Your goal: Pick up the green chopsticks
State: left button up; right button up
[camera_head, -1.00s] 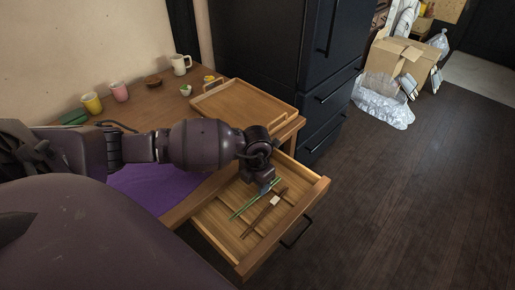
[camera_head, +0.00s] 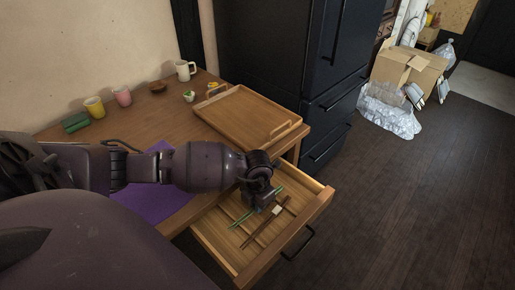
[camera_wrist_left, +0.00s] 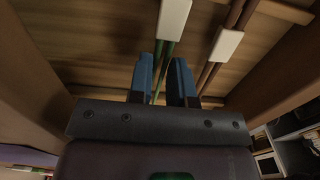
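A pair of green chopsticks (camera_head: 236,223) with a white band (camera_wrist_left: 173,18) lies in the open wooden drawer. Beside it on the right lie brown chopsticks (camera_head: 257,231) with their own white band (camera_wrist_left: 228,44). My left gripper (camera_head: 262,208) reaches down into the drawer over the green chopsticks and hides their middle in the head view. In the left wrist view its two blue fingers (camera_wrist_left: 163,78) are close together, with the green chopsticks (camera_wrist_left: 166,52) between them. The chopsticks still appear low, near the drawer floor. My right gripper is not in view.
The drawer (camera_head: 243,266) juts out below the table, its walls close around the gripper. A wooden tray (camera_head: 250,112), cups, a bowl and a purple mat (camera_head: 158,203) are on the table. A dark fridge (camera_head: 280,60) stands behind; the floor (camera_head: 420,200) at right is clear.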

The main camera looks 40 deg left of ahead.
pick_arm(q)
grip_shut()
